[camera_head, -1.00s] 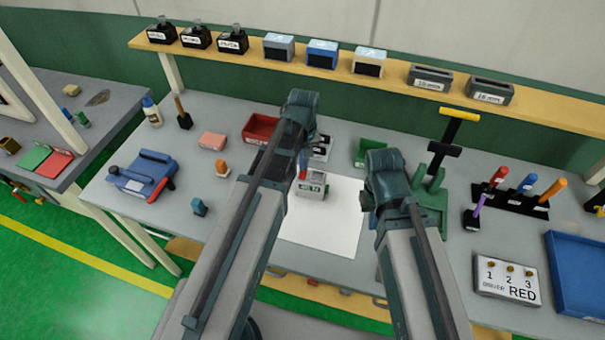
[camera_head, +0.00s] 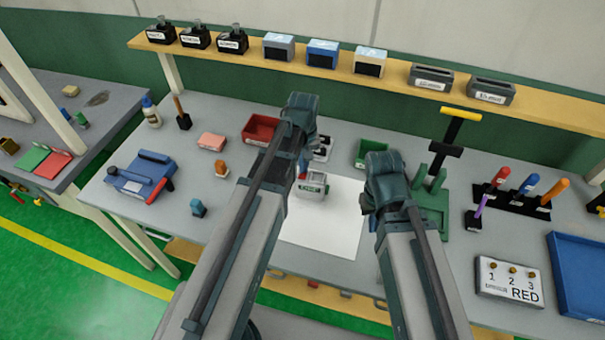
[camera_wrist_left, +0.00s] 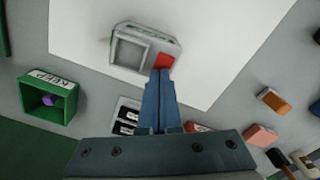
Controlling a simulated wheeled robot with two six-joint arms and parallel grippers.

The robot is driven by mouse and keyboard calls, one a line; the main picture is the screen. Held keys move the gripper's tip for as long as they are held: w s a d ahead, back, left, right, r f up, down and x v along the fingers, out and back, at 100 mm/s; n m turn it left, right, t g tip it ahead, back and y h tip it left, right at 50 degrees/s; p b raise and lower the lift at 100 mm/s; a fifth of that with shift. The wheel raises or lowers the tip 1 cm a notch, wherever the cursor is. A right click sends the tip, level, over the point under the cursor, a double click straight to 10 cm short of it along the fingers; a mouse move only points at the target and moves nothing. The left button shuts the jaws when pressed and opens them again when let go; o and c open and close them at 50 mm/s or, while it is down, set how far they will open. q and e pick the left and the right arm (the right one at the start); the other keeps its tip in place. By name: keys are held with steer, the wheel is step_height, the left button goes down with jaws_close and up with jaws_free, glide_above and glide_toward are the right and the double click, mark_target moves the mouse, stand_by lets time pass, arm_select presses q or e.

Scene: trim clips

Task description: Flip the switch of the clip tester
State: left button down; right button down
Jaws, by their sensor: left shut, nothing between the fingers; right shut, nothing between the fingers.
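The clip tester (camera_head: 312,188) is a small grey box with a green label and a red switch, standing on a white sheet (camera_head: 335,225). In the left wrist view the tester (camera_wrist_left: 140,48) shows a square opening, and its red switch (camera_wrist_left: 164,61) is at the fingertips. My left gripper (camera_head: 303,170) is shut and empty, its blue fingers (camera_wrist_left: 160,73) right at the switch's edge; I cannot tell whether they touch it. My right gripper (camera_head: 368,201) is shut, right of the tester and mostly hidden by its own arm.
A red bin (camera_head: 260,127) and a green bin (camera_head: 369,151) stand behind the tester. A green stand (camera_head: 432,195) is beside my right arm. A blue tray (camera_head: 585,275) lies at far right. The front of the white sheet is clear.

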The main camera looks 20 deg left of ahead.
arm_select(q)
step_height(320, 180, up, 7)
steer(key=p, duration=0.6)
steer(key=shift+p, duration=0.4)
steer(key=shift+s+d+f, duration=0.2)
steer(key=shift+s+f, duration=0.05)
steer(key=s+d+f+m+b, duration=0.3)
steer(key=s+d+m, duration=0.1)
steer(key=s, duration=0.3)
steer(key=s+d+f+m+y+b, duration=0.1)
steer(key=s+d+f+m+b, duration=0.2)
steer(key=s+d+m+b, duration=0.1)
steer(key=s+d+m, duration=0.1)
steer(key=s+d, duration=0.1)
steer(key=shift+s+f, duration=0.4)
